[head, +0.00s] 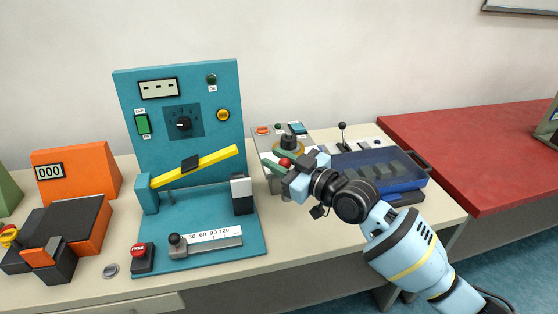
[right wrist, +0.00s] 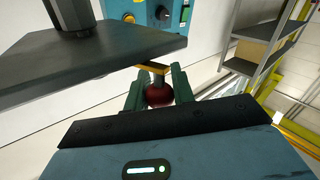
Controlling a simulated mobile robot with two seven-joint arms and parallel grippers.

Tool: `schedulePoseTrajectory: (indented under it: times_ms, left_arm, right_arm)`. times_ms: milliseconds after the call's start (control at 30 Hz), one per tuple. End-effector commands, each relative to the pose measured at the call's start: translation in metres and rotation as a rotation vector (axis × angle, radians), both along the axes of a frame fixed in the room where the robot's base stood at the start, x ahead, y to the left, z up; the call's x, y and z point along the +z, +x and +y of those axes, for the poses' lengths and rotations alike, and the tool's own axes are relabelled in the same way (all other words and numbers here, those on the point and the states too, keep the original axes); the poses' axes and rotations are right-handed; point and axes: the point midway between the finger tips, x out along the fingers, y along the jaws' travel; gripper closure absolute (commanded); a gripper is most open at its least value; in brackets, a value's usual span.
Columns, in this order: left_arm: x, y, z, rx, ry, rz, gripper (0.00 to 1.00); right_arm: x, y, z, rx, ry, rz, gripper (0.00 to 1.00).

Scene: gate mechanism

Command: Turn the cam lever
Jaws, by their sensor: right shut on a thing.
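The red ball knob (head: 285,162), which looks like the end of the cam lever, is at my right gripper (head: 280,159) in the head view. In the right wrist view the knob (right wrist: 159,95) sits between the two green fingers of my right gripper (right wrist: 158,88), which are shut on it. The lever's shaft is mostly hidden by the gripper and the knob. My left gripper is not in view.
A dark plate (right wrist: 90,55) with a post is close beside the fingers in the wrist view. A teal panel (head: 215,125) with a yellow bar (head: 215,163) stands to the left. A blue translucent box (head: 375,170) lies right, near my arm. A red table (head: 490,150) is farther right.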

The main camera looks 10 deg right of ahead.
Motion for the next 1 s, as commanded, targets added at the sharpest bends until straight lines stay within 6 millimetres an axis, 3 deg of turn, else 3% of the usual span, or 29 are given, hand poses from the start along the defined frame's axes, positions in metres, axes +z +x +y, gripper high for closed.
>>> schedulePoseTrajectory:
  times_ms: [133,167,300,667,1000]
  left_arm:
    - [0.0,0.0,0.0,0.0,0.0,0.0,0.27]
    - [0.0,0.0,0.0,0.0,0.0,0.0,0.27]
    - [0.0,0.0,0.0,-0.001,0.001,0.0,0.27]
    - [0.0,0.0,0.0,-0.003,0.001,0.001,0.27]
    - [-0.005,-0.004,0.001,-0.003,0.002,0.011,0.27]
  right_arm:
    - [0.001,0.0,0.0,0.0,0.001,-0.002,1.0]
    - [0.001,0.0,0.0,-0.001,0.001,-0.002,0.73]
    - [0.001,0.0,0.0,-0.001,0.001,-0.002,0.54]
    - [0.0,-0.003,-0.003,-0.001,0.0,0.0,0.54]
    - [-0.002,-0.038,-0.033,0.0,-0.001,0.001,0.54]
